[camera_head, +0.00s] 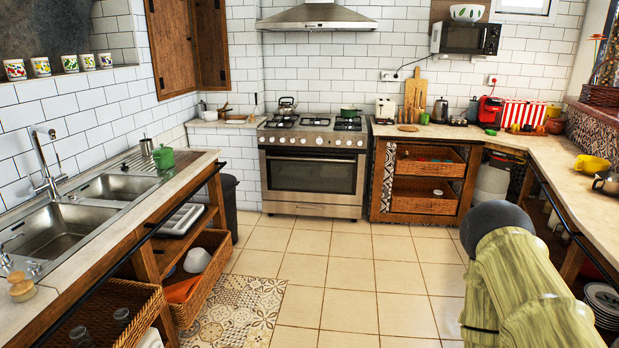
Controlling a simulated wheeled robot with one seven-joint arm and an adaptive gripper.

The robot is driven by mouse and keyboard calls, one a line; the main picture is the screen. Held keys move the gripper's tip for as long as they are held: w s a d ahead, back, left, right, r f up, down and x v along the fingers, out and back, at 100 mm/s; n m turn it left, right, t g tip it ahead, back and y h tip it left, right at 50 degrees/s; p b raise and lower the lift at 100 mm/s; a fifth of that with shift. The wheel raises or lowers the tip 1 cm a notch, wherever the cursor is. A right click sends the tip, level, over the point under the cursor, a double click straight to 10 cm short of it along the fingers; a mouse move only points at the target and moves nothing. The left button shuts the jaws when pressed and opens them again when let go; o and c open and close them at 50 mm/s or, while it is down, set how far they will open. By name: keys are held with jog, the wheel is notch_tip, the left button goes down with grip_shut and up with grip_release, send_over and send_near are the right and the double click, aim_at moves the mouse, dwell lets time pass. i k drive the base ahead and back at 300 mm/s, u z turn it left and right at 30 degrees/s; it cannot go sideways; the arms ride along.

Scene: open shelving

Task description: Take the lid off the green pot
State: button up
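A small green pot (163,157) stands upright on the left counter, beside the sink's draining board. It seems to have a lid with a small knob on top, but it is too small to be sure. A second, flatter green pan (349,113) sits on the right back part of the stove (315,160); whether it has a lid is hard to tell. My arm shows as a pale yellow-green link with a dark grey rounded end at the lower right, far from both. My gripper's fingers do not show.
The left counter holds a double sink (58,235) with a tall faucet (43,165). Wicker baskets (203,278) sit on open shelves below it. The right counter (540,150) carries a yellow pot (592,165) and a metal kettle (607,183). The tiled floor (340,270) between is clear.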

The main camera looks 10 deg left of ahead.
aim_at(165, 149)
jog(key=u, duration=0.15)
jog(key=i, duration=1.6)
jog(key=u, duration=0.9)
jog(key=i, duration=1.8)
jog(key=u, duration=0.7)
jog(key=i, duration=0.25)
jog(key=u, duration=0.15)
